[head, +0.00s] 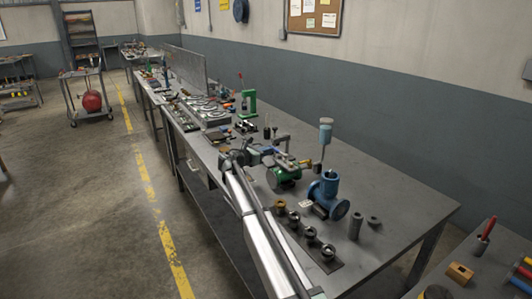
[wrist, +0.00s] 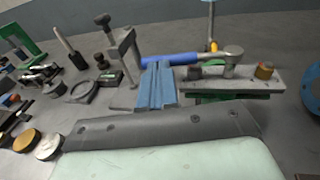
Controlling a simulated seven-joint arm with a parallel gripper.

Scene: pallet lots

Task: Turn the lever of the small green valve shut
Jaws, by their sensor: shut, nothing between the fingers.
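The small green valve (head: 284,178) stands on the bench in the head view, just right of my gripper (head: 266,151). In the wrist view its green body (wrist: 217,97) shows below a grey bar with a round stem and a brass-coloured nut. The lever (wrist: 172,59) has a blue grip and points left from the stem, roughly in line with the grey bar. My gripper (wrist: 158,70) is shut and empty, its blue ribbed fingers side by side. The fingertips are close to the lever's grip; I cannot tell if they touch it.
A larger blue valve (head: 329,196) stands to the right of the green one. A grey clamp (wrist: 122,50) is left of my fingers. A strip of round fittings (head: 310,236) lies along the front. Bare bench top (head: 400,195) is at right.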

